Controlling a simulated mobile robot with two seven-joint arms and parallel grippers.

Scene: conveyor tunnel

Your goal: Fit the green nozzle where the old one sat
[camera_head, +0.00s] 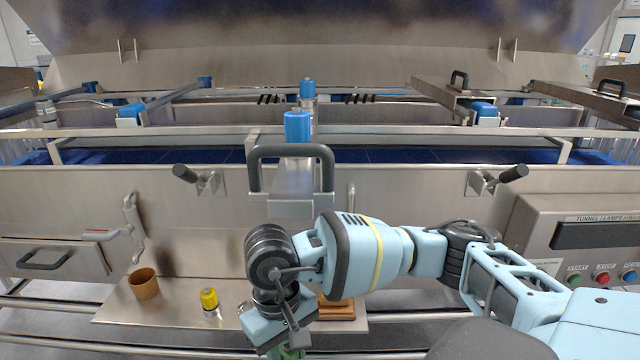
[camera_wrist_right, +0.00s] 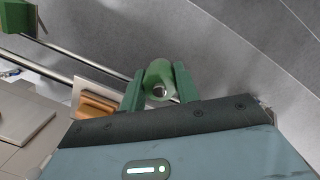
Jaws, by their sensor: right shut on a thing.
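My right gripper (camera_wrist_right: 158,88) is shut on the green nozzle (camera_wrist_right: 159,74), a short green cylinder with a round hole in its end. The nozzle sits between the two green fingers in the right wrist view. In the head view the right arm reaches in from the right, and its gripper (camera_head: 289,350) points down at the bottom edge, in front of the steel shelf; the nozzle cannot be made out there. A yellow nozzle-like piece (camera_head: 209,298) stands on the shelf. I cannot tell which spot the old nozzle sat in. My left gripper is not in view.
Behind stand a dark handle (camera_head: 291,151), the tunnel's steel side wall and blue-capped fittings (camera_head: 298,127). A button panel (camera_head: 600,250) is at right.

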